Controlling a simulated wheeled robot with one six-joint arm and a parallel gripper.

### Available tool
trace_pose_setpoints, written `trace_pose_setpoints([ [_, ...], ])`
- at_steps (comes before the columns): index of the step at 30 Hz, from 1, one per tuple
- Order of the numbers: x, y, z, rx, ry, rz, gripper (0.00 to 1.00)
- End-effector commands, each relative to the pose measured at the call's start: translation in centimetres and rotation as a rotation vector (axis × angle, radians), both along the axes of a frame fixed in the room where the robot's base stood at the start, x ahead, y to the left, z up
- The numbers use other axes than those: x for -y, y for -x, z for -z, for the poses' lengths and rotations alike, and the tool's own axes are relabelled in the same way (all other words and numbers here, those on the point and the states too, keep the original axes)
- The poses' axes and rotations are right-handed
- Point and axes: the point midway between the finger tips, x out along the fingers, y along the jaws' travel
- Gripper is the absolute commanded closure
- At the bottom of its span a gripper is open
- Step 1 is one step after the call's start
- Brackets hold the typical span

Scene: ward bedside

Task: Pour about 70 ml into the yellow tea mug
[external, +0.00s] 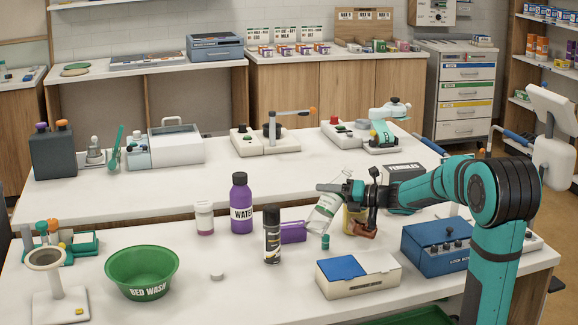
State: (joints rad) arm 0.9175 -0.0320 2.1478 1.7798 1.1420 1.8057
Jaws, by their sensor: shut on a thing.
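My gripper (342,188) is shut on a pale, clear bottle with a green label (325,210). The bottle is tilted, and its lower end hangs over the near table. I cannot tell whether any liquid is leaving it. A small green cap-like piece (325,242) is below the bottle.
A purple water bottle (241,205), a dark spray can (272,236) and a purple container (293,232) stand to the left. A white box with a blue lid (357,275) is in front; a blue box (438,248) is right. A green wash bowl (143,272) is far left.

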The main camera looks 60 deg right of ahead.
Motion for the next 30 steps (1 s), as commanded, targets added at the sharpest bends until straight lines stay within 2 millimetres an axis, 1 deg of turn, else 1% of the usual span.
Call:
trace_pose_setpoints([
  [2,0.4,0.1,-1.0,-0.010,0.047,0.001,0.77],
  [6,0.7,0.1,-1.9,-0.055,0.233,0.002,0.77],
  [12,0.2,0.0,-2.6,-0.123,0.503,0.003,0.77],
  [18,0.2,0.0,-2.5,-0.173,0.696,0.007,0.77],
  [24,0.4,0.0,-2.2,-0.199,0.795,0.007,0.77],
  [30,0.4,0.0,-2.2,-0.206,0.820,0.007,0.77],
])
